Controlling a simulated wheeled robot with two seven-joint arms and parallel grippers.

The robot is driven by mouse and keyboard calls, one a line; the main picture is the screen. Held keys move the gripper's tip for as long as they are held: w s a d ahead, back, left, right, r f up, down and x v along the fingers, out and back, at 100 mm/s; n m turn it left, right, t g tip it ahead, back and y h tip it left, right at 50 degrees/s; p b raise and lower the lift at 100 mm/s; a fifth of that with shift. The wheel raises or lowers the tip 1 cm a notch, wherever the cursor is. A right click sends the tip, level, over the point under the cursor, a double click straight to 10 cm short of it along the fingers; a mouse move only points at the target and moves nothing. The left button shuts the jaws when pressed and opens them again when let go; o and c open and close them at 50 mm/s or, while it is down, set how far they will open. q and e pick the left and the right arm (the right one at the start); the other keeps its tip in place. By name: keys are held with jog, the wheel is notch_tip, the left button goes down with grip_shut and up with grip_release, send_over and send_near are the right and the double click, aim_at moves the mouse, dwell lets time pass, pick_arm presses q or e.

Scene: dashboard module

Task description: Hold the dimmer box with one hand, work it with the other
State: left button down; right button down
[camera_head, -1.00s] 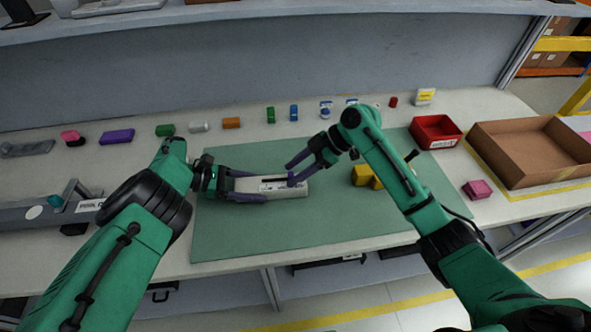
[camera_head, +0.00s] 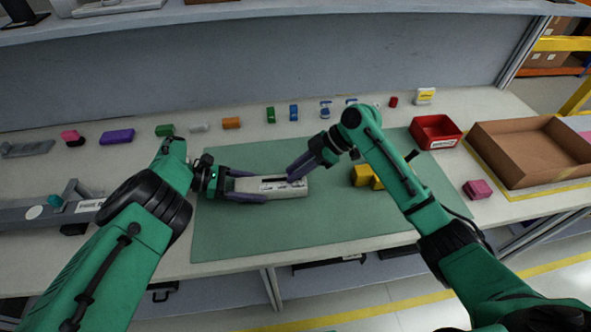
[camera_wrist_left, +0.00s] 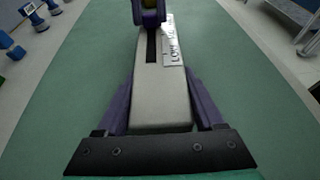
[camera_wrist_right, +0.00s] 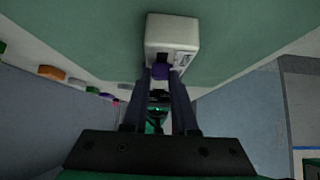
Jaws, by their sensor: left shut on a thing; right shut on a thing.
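The dimmer box (camera_head: 292,192), a long pale box with a dark slot and a printed label on top, lies on the green mat (camera_head: 320,225). My left gripper (camera_head: 256,188) is shut on its left end, one finger along each long side; the left wrist view shows the box (camera_wrist_left: 160,100) between the fingers. My right gripper (camera_head: 291,179) comes down from above, its fingertips together at the slot near the box's right end. In the right wrist view a small purple piece (camera_wrist_right: 160,72), seemingly the slider knob, sits between the fingertips at the slot. The fingers hide most of it.
Yellow blocks (camera_head: 366,175) lie on the mat right of the box, below my right arm. A red bin (camera_head: 436,132), a cardboard tray (camera_head: 520,142) and a pink block (camera_head: 477,189) are at the right. Several small coloured parts line the back. The mat's front is clear.

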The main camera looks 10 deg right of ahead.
dwell(0.8)
jog(key=a, duration=0.7)
jog(key=shift+w, duration=0.2)
pick_arm(q)
jog(key=shift+s, duration=0.1)
pick_arm(e)
jog(key=c, duration=0.7)
grip_release()
jog(key=v, duration=1.2)
